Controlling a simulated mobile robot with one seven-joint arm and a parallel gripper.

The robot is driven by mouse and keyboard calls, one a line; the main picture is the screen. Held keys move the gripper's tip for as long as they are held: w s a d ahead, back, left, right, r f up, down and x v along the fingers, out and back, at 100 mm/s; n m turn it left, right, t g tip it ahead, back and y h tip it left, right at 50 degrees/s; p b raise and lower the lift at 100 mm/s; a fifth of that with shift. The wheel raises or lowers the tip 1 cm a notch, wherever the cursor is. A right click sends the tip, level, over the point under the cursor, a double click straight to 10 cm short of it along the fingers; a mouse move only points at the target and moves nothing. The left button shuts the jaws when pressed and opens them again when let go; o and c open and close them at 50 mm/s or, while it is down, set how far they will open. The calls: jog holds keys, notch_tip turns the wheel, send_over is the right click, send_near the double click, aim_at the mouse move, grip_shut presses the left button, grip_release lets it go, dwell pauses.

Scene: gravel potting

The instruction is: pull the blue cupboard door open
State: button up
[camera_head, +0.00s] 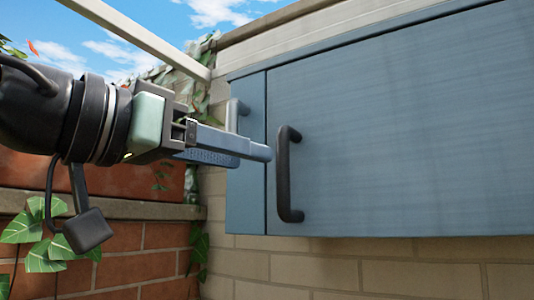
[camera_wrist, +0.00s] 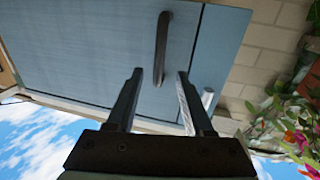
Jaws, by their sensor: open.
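The blue cupboard door (camera_head: 410,125) is shut and fills the right of the head view. It also shows in the wrist view (camera_wrist: 95,50). Its dark upright bar handle (camera_head: 284,175) is near the door's left edge. My gripper (camera_head: 254,157) is open and empty, with its fingertips just left of the handle in the head view. In the wrist view the handle (camera_wrist: 162,45) lines up with the gap between the two fingers (camera_wrist: 159,74). I cannot tell whether the tips reach around the bar or stop just short.
A narrow blue panel with a silver handle (camera_head: 236,115) adjoins the door on the left. A pale brick wall (camera_head: 300,265) lies below the cupboard. A red brick wall with a ledge and ivy (camera_head: 45,250) is at the left. A white beam (camera_head: 145,38) crosses above my arm.

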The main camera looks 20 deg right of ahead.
aim_at(279, 165)
jog(key=p+x, duration=0.1)
jog(key=x, duration=0.2)
jog(key=p+x, duration=0.2)
jog(key=x, duration=0.1)
jog(key=shift+w+d+r, duration=0.1)
jog(key=shift+d+r, duration=0.1)
jog(key=shift+d, duration=0.2)
jog(key=shift+p+x, duration=0.35)
jog(key=shift+x, duration=0.45)
jog(key=shift+f, duration=0.2)
grip_shut()
